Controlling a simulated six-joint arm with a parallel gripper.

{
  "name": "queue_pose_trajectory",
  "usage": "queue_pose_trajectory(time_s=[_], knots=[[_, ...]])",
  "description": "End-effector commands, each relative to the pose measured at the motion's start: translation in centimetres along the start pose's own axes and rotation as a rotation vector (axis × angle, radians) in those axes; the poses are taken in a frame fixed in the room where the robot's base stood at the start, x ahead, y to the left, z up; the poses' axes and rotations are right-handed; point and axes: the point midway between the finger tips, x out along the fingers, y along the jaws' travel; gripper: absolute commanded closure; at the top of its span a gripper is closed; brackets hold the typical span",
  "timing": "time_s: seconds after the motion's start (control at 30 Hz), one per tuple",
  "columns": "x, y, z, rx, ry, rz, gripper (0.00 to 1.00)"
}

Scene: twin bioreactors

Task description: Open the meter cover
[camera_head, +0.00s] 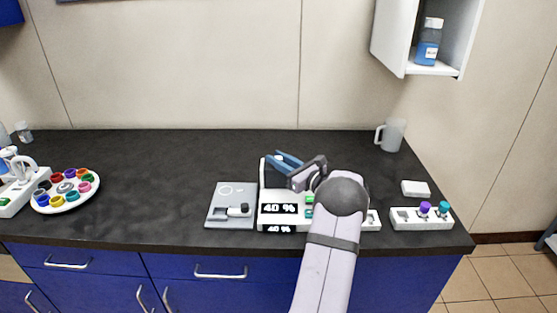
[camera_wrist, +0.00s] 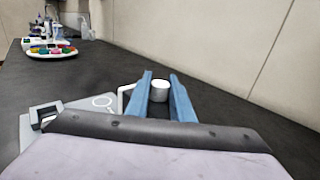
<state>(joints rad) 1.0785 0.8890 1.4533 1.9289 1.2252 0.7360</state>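The likely meter is a white box (camera_head: 285,222) with two black "40 %" displays, near the counter's front edge. Its top is dark and mostly hidden by my gripper and arm. I cannot clearly make out its cover or whether it is shut. A white corner of it shows in the wrist view (camera_wrist: 124,96). My gripper (camera_head: 283,160) is over the box, its two blue fingers pointing to the left and back. In the wrist view the fingers (camera_wrist: 161,76) are apart, with a small white cylinder (camera_wrist: 160,90) seen between them. I cannot tell whether they touch it.
A grey plate (camera_head: 219,212) with a black-ended part adjoins the box on the left. A white block with purple and teal knobs (camera_head: 421,223) stands to the right. A jug (camera_head: 393,134) is behind, and a plate of coloured caps (camera_head: 66,207) lies far left. The counter's middle left is clear.

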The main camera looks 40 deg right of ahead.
Motion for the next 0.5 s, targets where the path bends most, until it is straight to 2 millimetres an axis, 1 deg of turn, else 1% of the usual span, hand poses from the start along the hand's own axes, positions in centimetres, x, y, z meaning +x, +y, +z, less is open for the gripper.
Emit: queue_pose_trajectory(time_s=[0.07, 0.13, 0.4, 0.5], knots=[[-0.3, -0.3, -0.1, -0.001, 0.000, -0.001, 1.00], [-0.9, -1.0, -0.1, -0.001, -0.001, -0.002, 1.00], [-5.3, -5.5, -0.2, -0.002, -0.003, -0.005, 1.00], [-6.3, -6.3, 0.0, -0.002, -0.002, -0.003, 1.00]])
